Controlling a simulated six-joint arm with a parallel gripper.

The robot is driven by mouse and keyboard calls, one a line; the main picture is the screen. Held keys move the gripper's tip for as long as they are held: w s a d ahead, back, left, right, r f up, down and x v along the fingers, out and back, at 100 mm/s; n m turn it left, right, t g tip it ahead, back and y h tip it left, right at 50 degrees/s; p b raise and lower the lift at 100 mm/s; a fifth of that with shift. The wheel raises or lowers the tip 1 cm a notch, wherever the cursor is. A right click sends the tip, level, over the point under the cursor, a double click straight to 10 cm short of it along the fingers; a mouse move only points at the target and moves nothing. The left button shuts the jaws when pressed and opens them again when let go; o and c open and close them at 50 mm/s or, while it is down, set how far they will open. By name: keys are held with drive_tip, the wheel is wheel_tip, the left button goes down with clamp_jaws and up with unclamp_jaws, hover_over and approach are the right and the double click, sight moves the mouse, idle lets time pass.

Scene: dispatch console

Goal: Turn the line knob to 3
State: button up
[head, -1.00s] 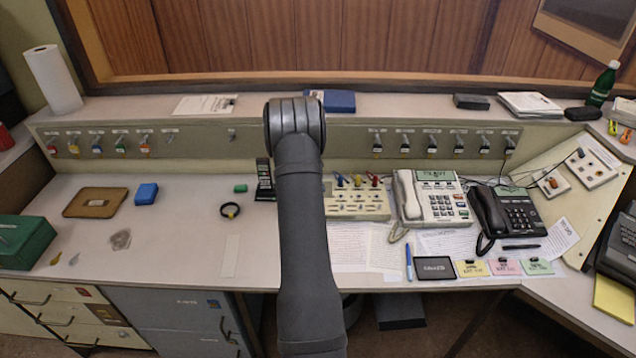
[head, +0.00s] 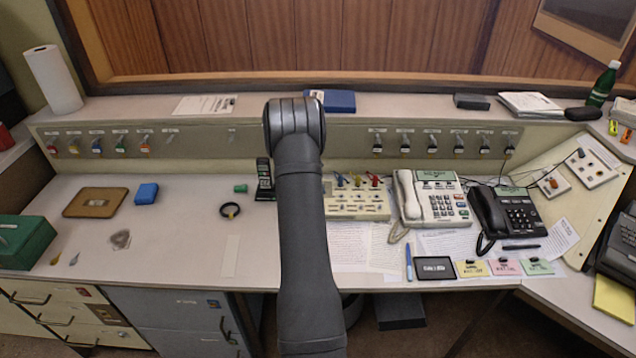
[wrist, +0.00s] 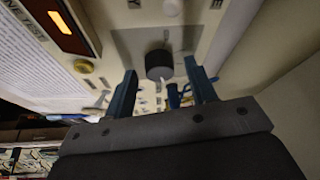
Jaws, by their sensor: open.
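In the wrist view a round black knob (wrist: 158,65) stands on a pale panel (wrist: 205,45). My gripper (wrist: 160,68) is open, with one blue finger on each side of the knob as seen there. A clear gap shows between the knob and each finger, and I see no contact. A small pale mark shows just below the knob; I cannot read the knob's setting. In the head view my arm hides my gripper and the knob.
An orange-lit window (wrist: 68,22) sits left of the knob, with printed sheets (wrist: 35,70) beyond. In the head view, a beige lever box (head: 360,205), a white phone (head: 435,200) and a black phone (head: 510,210) stand right of my arm. The left desk has free room.

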drive_tip(key=v, duration=1.7)
drive_tip(key=x, duration=1.7)
drive_tip(key=shift+f, duration=0.1)
